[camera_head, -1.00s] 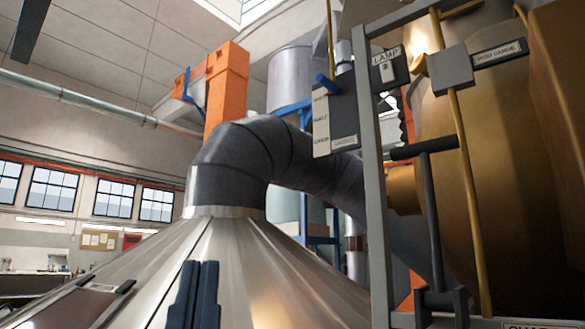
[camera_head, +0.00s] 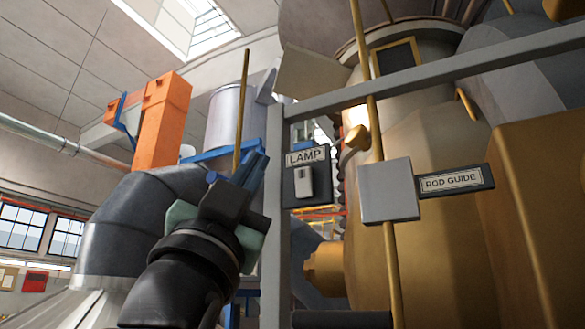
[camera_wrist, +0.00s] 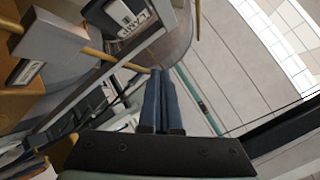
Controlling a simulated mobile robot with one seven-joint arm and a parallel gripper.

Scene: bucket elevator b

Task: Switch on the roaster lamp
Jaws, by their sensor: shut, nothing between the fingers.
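The lamp switch (camera_head: 303,183) is a small pale rocker on a dark plate under a white LAMP label (camera_head: 305,157), mounted by a grey frame post. It shows tilted near the top of the wrist view, with the switch (camera_wrist: 121,13) beside its label (camera_wrist: 137,27). My gripper (camera_head: 256,165) has its blue fingers shut and empty, pointing up, left of the lamp plate in the head view. In the wrist view my gripper (camera_wrist: 160,73) is below the lamp plate, apart from it in the picture. Whether the switch is on cannot be told.
The grey post (camera_head: 273,200) stands between my gripper and the lamp plate in the head view. A brass rod (camera_head: 376,130) passes a grey block (camera_head: 388,190) beside the ROD GUIDE plate (camera_head: 455,181). The golden roaster body (camera_head: 440,130) fills the right.

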